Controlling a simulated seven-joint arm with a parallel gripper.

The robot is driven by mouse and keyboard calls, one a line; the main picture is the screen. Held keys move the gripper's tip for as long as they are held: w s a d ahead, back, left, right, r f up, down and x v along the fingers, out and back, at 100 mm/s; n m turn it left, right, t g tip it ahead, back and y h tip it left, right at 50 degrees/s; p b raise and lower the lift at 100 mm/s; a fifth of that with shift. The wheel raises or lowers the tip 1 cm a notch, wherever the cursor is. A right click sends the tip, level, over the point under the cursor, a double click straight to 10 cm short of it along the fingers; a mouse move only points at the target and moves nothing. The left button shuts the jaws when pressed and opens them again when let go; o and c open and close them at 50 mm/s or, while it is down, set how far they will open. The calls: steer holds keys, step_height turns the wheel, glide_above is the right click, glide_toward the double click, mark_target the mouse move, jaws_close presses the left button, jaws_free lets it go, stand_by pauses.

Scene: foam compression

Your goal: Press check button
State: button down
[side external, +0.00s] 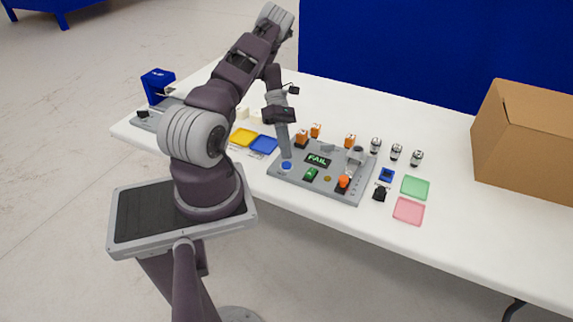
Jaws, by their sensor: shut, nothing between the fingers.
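A grey test panel (330,188) lies on the white table. A round blue button (287,165) sits at its left front corner. A small dark screen (318,160) on the panel reads "FAIL" in green letters. A green part (311,174) and an orange-topped part (344,182) sit on the panel's front portion. My gripper (286,156) points down just above the blue button, shut and empty. I cannot tell whether its tip touches the button. No other button is clearly labelled at this size.
Yellow (243,137) and blue (263,144) trays lie left of the panel. Green (415,187) and pink (408,210) trays lie right. Several orange and silver-black parts stand behind. A cardboard box (535,140) stands far right, with clear table before it.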

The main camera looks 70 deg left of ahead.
mark_target(287, 162)
steer(key=shift+r, duration=2.15)
steer(key=shift+w+d+r, duration=0.1)
steer(key=shift+w+r, duration=0.1)
steer(key=shift+r, duration=0.05)
steer(key=w+d+r+m+y, duration=0.2)
steer(key=d+r+m+y, duration=0.1)
steer(key=d+r+m, duration=0.55)
steer(key=w+d+r+m+y, duration=0.25)
steer(key=d+r+m, duration=0.25)
steer(key=d+r, duration=0.65)
steer(key=s+d+r+m+t+y, duration=0.3)
steer(key=s+d+r+m+t, duration=0.3)
steer(key=s+d+m, duration=0.3)
steer(key=s+r+m, duration=0.1)
steer(key=s+m, duration=0.3)
steer(key=shift+d+r+y, duration=0.15)
steer(key=shift+r+y, duration=0.15)
steer(key=shift+y, duration=0.05)
